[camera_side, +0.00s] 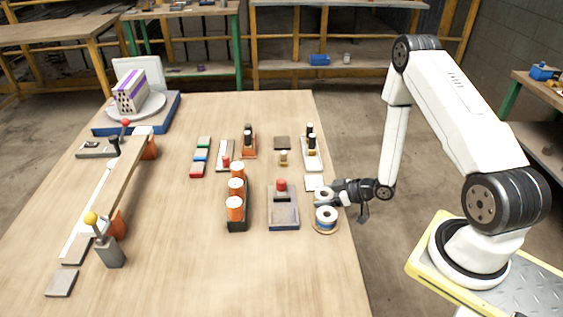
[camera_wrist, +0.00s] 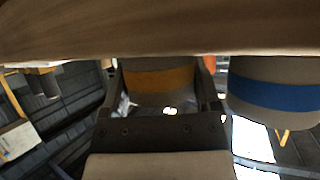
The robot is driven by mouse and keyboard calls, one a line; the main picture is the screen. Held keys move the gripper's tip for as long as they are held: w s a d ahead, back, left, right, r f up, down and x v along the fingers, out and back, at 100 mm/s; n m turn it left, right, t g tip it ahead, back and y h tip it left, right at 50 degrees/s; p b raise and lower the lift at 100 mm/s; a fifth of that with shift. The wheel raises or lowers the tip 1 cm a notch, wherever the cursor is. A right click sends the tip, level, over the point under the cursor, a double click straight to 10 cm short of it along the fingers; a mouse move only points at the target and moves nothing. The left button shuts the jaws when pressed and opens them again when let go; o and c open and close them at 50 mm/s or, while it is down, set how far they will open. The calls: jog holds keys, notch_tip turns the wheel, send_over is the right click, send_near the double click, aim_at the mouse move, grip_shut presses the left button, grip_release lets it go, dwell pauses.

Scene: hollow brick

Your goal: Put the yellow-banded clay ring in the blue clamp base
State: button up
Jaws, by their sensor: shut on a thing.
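My gripper (camera_side: 332,195) is low at the table's right edge. It is shut on the yellow-banded clay ring (camera_wrist: 160,82), which shows between the two fingers in the wrist view. In the side view the held ring (camera_side: 323,197) is small and partly covered by the fingers; its band is hard to make out. Whether it touches the table cannot be told. A blue-sided base (camera_side: 283,222) with a grey top and a red-topped part stands left of my gripper. A larger blue base (camera_side: 163,117) at the far left carries a white disc and a purple-banded brick. Which one is the clamp base is unclear.
A blue-banded ring (camera_side: 326,217) stands close beside my gripper; it also shows in the wrist view (camera_wrist: 275,94). A dark rack (camera_side: 237,222) holds several orange cylinders. Small stands fill the table's middle. A long rail (camera_side: 118,183) with levers lies left. Bare wood separates them.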

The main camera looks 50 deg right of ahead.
jog(key=o, duration=1.2)
jog(key=shift+c, duration=0.2)
jog(key=v, duration=0.7)
jog(key=shift+s+r, duration=0.3)
jog(key=shift+s, duration=0.05)
jog(key=shift+w, duration=0.15)
jog(key=shift+w+d+r+g+h, duration=0.2)
jog(key=shift+w+r+g+h, duration=0.3)
jog(key=shift+w+h, duration=0.15)
jog(key=w+a+r+m+g+h, duration=0.1)
jog(key=a+r+m+g+h, duration=0.1)
jog(key=a+r+g, duration=0.3)
jog(key=a+r+m+h, duration=0.1)
jog(key=a+r+h, duration=0.15)
jog(key=r, duration=0.35)
jog(key=s+a+r+m+g+y, duration=0.1)
jog(key=s+a+r+g, duration=0.1)
jog(key=s+a+r, duration=0.2)
jog(key=shift+s+a+r+g, duration=0.2)
jog(key=shift+s+a+g, duration=0.15)
jog(key=shift+a, duration=0.85)
